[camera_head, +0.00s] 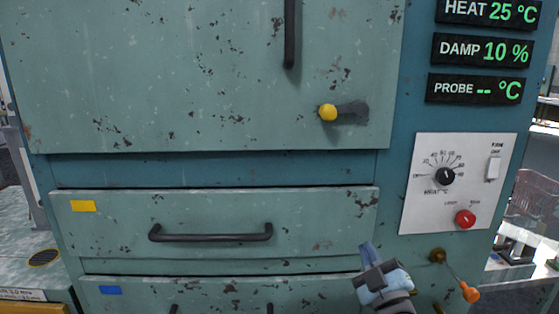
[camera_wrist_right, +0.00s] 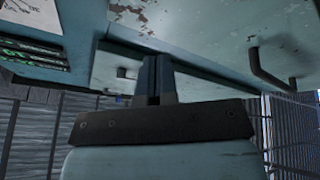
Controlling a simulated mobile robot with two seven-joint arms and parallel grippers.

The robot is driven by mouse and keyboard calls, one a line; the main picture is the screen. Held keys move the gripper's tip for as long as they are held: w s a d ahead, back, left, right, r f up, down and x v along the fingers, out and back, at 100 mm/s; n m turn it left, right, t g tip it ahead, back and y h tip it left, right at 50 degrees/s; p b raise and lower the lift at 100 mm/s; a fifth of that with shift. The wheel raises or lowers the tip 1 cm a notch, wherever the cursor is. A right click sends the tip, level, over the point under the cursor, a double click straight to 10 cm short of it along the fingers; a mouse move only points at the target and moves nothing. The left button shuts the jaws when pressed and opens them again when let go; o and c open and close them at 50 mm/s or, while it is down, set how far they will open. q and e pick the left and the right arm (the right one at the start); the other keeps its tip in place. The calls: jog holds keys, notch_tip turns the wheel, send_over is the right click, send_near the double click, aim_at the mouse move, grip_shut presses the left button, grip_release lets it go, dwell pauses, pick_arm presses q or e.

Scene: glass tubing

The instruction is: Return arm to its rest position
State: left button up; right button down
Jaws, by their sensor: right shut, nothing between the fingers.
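My right gripper (camera_head: 367,254) is low in the head view, right of centre, in front of the teal cabinet's lower drawers. In the right wrist view its two dark fingers (camera_wrist_right: 154,80) are together with nothing between them. It holds nothing. I cannot tell how far it is from the cabinet front. My left gripper is in neither view.
The worn teal cabinet has a large upper door (camera_head: 200,80) with a yellow knob (camera_head: 327,112), and a shut drawer with a dark handle (camera_head: 211,236). To the right are a dial panel (camera_head: 458,183) with a red button (camera_head: 465,219), and an orange-tipped lever (camera_head: 469,292).

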jog(key=s+f+m+g+h, duration=0.1)
jog(key=s+f+m+g, duration=0.15)
jog(key=s+f, duration=0.45)
jog(key=s+f+m+g, duration=0.2)
jog(key=f+g, duration=0.1)
jog(key=f, duration=0.9)
jog(key=s+f+m+g, duration=0.4)
jog(key=s+f+g, duration=0.2)
jog(key=s+f, duration=0.95)
pick_arm(q)
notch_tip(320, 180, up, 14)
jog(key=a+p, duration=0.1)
jog(key=p, duration=1.6)
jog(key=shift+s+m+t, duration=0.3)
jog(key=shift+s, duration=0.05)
pick_arm(e)
jog(key=s+r, duration=0.1)
jog(key=r, duration=0.6)
jog(key=s+d+r, duration=0.1)
jog(key=s+r, duration=0.1)
jog(key=r, duration=0.5)
jog(key=shift+s+d+r, duration=0.25)
jog(key=shift+r, duration=0.1)
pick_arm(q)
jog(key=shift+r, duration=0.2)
pick_arm(e)
jog(key=c, duration=1.8)
grip_release()
jog(key=shift+c, duration=0.2)
